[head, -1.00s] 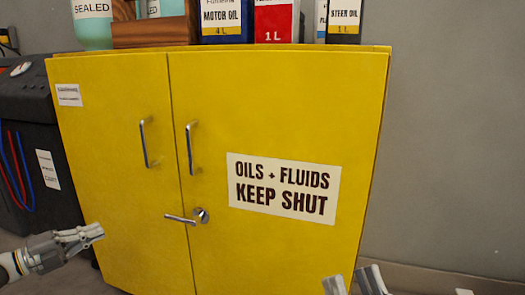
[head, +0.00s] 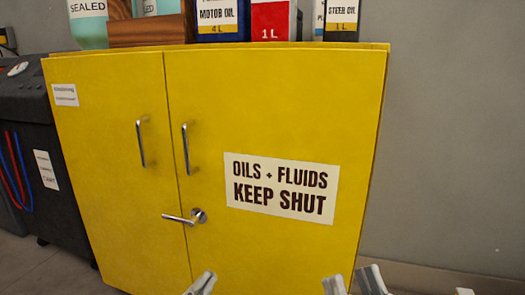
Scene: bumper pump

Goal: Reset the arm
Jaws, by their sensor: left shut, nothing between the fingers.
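The yellow cabinet (head: 270,100) stands with both doors closed. Its lever latch (head: 185,217) lies roughly level across the door seam, below two upright handles. My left gripper (head: 206,275) shows only its fingertips at the bottom edge, below the latch and apart from it; it is shut and empty. My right gripper (head: 352,276) shows two separated fingers at the bottom edge, right of centre; it is open, with nothing seen between them. Both arms are mostly out of frame.
Bottles and cans, including a red can (head: 272,20), stand on the cabinet top beside a wooden box (head: 150,32). A dark cart (head: 35,140) with red and blue cables stands at the left. A grey wall (head: 455,130) is at the right.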

